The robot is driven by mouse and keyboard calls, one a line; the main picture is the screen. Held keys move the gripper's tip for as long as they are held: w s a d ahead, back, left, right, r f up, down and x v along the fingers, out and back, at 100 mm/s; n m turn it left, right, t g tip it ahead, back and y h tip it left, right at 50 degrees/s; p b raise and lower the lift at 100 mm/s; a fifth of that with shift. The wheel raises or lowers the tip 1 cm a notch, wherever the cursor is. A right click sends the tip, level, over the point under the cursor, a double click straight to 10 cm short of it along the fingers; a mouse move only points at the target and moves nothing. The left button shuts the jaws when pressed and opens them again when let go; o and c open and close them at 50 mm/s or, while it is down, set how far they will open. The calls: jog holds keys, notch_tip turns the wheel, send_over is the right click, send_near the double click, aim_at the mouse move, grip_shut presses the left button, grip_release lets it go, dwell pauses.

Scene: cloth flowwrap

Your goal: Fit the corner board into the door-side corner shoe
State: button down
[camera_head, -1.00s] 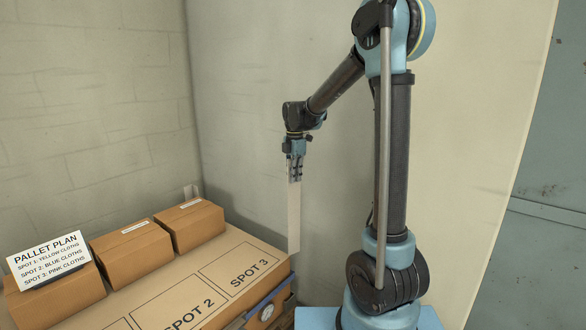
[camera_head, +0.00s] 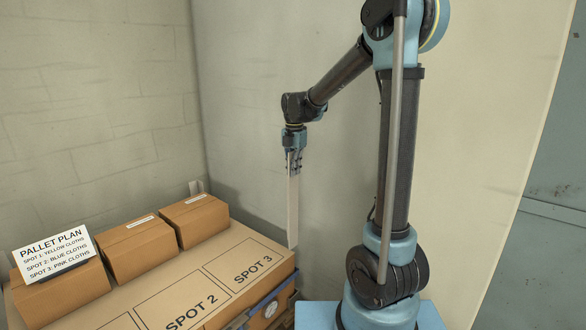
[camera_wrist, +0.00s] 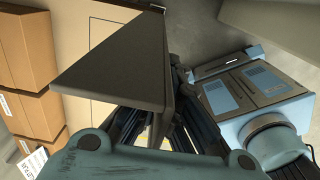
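My gripper (camera_head: 294,163) is shut on the top end of the corner board (camera_head: 293,212), a long pale strip that hangs nearly upright below it. The board's lower end is beside the near right corner of the pallet load, close to the SPOT 3 outline; I cannot tell whether it touches. In the wrist view the board (camera_wrist: 118,62) is seen end-on as a dark angled shape that hides much of the load.
The cardboard-topped load (camera_head: 215,292) has marked spots. Several brown boxes (camera_head: 138,249) stand along its far left side, with a pallet plan sign (camera_head: 54,254) at the left. A pale wall (camera_head: 262,110) stands behind. My own base is at the right.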

send_over(294, 225)
jog(key=shift+f, duration=6.1)
jog(key=shift+a+f, duration=0.1)
jog(key=shift+f, duration=6.7)
jog(key=c, duration=1.7)
grip_release()
jog(key=o, duration=0.5)
jog(key=shift+c, duration=0.2)
